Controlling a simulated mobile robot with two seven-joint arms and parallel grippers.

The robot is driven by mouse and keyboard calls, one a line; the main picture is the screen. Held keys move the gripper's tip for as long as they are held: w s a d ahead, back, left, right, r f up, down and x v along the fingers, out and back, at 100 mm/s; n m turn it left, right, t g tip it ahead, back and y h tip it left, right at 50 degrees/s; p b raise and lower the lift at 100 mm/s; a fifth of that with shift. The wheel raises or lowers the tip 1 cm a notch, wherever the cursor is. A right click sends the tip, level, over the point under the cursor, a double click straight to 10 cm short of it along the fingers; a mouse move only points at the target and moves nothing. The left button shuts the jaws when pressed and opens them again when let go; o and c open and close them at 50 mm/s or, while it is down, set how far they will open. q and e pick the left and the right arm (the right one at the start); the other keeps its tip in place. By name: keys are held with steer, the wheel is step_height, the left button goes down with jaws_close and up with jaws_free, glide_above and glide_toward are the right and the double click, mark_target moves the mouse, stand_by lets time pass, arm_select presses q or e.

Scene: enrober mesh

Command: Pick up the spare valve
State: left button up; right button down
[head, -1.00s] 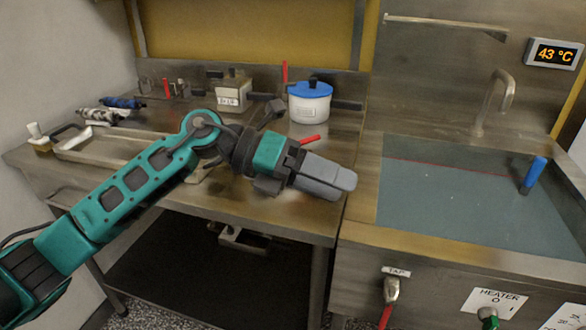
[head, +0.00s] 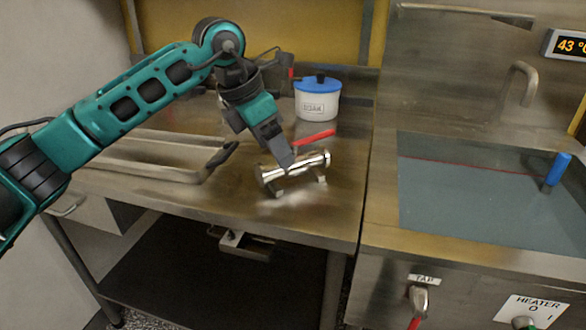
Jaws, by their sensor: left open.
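A shiny metal valve (head: 312,162) lies on the steel bench near its front right. It has flanged round ends and short feet, and a red lever (head: 315,138) shows just behind it. My left gripper (head: 286,163) points down at the middle of the valve body, with its fingertips at or just over it. The gripper is open; I cannot tell whether the fingers straddle the body or touch it. The fingers hide part of the valve's middle. My right gripper is out of view.
A white pot with a blue lid (head: 317,98) stands behind the valve. A metal tray (head: 150,171) lies to the left on the bench. A water-filled sink (head: 480,200) with a blue-handled item (head: 557,172) is at the right. The bench's front edge is close to the valve.

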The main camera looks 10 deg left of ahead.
arm_select(q)
steer(key=shift+b+x, duration=0.4)
steer(key=shift+x, duration=2.65)
steer(key=shift+c, duration=0.4)
steer(key=shift+r, duration=0.1)
jaws_close()
